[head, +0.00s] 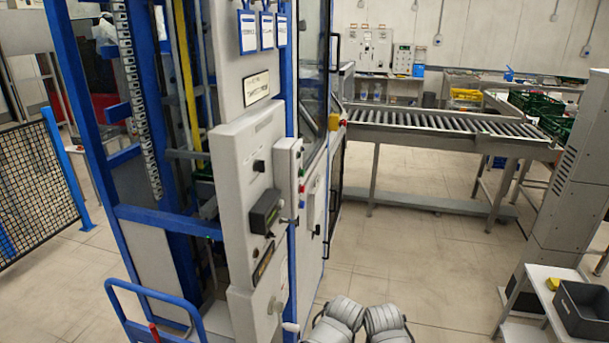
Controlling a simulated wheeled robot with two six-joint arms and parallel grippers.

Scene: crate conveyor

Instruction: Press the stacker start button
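The stacker (235,150) is a tall machine with a blue frame and pale grey panels, left of centre. A narrow grey control box (286,165) is fixed to its panel edge. On the box's right side, seen at a steep angle, are a small green button (301,172) and a red button (302,188). Labels are too small to read, so I cannot tell for certain which one is the start button. A yellow and red switch (336,121) sits further back by the glazed door. Grey rounded links of my arms show at the bottom centre; neither gripper is visible.
A roller conveyor (440,125) runs right from the machine. A blue handrail (150,292) stands at the front left. A small white table (543,283) with a dark bin (584,308) is at the lower right. The tiled floor (420,250) between is clear.

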